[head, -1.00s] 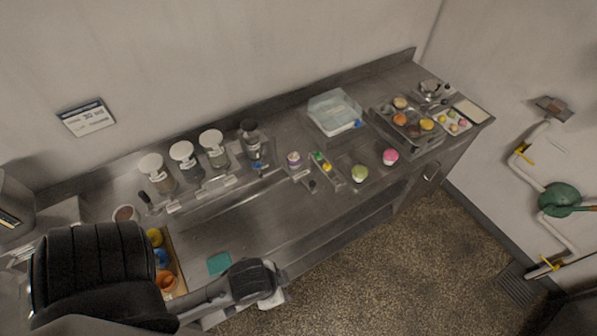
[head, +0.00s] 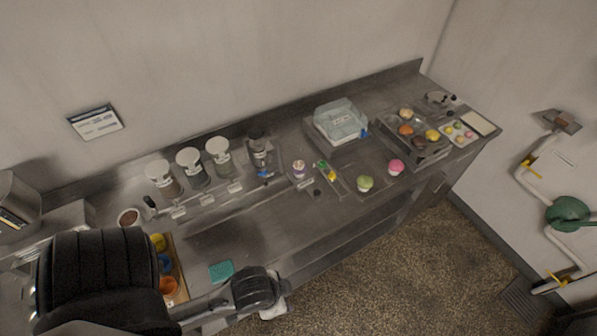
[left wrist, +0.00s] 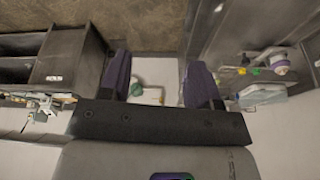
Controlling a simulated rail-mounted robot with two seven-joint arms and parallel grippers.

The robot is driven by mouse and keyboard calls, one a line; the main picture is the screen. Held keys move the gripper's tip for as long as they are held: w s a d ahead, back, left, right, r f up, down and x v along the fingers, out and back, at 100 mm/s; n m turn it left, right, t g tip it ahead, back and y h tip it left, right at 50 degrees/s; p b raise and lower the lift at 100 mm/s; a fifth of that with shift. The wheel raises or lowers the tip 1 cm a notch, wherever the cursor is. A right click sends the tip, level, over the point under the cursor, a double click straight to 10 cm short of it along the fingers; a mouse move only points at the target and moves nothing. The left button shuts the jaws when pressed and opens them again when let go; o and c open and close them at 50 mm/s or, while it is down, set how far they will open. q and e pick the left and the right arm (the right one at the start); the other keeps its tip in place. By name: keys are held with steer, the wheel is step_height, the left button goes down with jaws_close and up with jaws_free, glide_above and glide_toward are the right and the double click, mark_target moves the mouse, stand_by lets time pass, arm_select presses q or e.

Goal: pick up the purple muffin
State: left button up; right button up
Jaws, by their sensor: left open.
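The purple muffin (head: 299,168) looks like a small white-and-purple cup shape, standing on the steel counter (head: 240,232) right of the jars. A green muffin (head: 365,184) and a pink muffin (head: 396,167) stand to its right. My left arm comes in from the lower left, well short of the purple muffin; its gripper is not clearly visible in the head view. In the left wrist view my left gripper (left wrist: 160,82) is open, with nothing between its fingers. I cannot surely make out the purple muffin there. My right gripper is not in view.
A narrow tray (head: 329,178) with small coloured pieces sits just right of the purple muffin. Lidded jars (head: 190,160) and a dark-topped jar (head: 259,152) stand to its left. A clear box (head: 340,122) and a muffin tin (head: 420,147) stand behind and right. The front counter is mostly clear.

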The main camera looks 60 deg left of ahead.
arm_select(q)
steer(key=shift+o, duration=0.4)
steer(key=o, duration=0.7)
